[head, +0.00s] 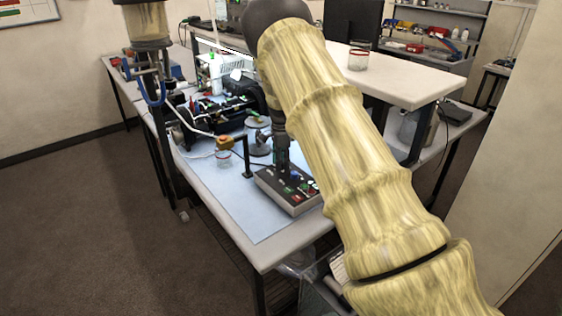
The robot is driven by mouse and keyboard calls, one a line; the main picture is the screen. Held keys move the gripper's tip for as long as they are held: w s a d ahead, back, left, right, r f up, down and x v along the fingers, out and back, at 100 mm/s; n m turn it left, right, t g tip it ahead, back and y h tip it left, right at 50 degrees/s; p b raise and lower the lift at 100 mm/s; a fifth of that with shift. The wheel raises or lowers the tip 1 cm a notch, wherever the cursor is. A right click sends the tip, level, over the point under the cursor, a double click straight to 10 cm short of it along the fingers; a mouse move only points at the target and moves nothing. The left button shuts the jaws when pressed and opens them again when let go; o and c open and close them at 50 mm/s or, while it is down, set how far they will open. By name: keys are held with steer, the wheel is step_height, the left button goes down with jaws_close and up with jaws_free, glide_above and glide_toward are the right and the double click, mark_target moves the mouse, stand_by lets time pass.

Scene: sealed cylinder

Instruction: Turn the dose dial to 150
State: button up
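A dark control box (291,205) with a sloped top and several small coloured controls lies near the front of the table. Green, red and blue spots show on its top, but they are too small to read. I cannot make out which control is the dose dial or any 150 mark. My gripper (284,170) points down over the back left part of the box's top, close to it. Whether it touches a control, and whether its fingers are open or shut, is too small to tell. My arm hides what lies to the right of the box.
The table (245,256) has a pale blue mat (222,190), bare to the left of the box. Dark equipment (212,112) fills the back left. A glass (359,55) stands on the raised shelf.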

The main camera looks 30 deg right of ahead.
stand_by(0.3)
step_height(320, 180, up, 12)
stand_by(0.6)
stand_by(0.4)
